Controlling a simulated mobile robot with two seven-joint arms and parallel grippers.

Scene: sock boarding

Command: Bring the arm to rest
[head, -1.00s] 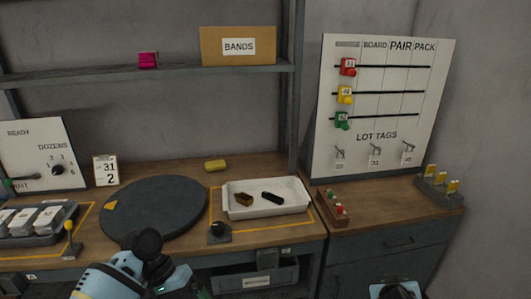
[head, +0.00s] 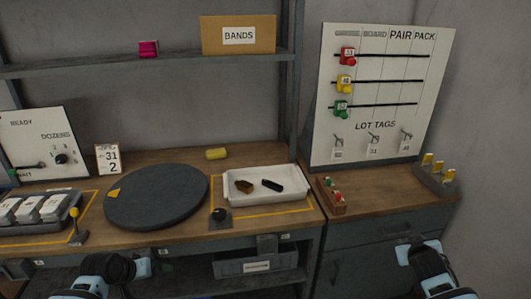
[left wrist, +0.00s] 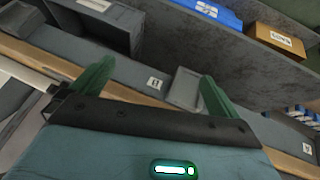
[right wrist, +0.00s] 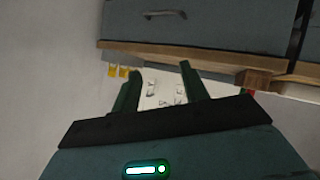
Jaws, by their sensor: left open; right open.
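In the left wrist view my left gripper (left wrist: 155,85) has its two green fingers spread, with nothing between them. Its arm shows at the bottom left of the head view, in front of the bench edge; the fingertips cannot be made out there. In the right wrist view my right gripper (right wrist: 160,82) is also open and empty. Its arm shows at the bottom right of the head view, in front of the drawer cabinet (head: 375,243). Neither gripper touches anything that I can see.
The bench holds a dark round turntable (head: 155,205), a white tray (head: 268,202) with two small items, a yellow block (head: 216,154) and a grey tray of white packs (head: 35,210). A board with coloured sliders (head: 385,110) stands on the cabinet. A small rack (head: 332,195) sits before it.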

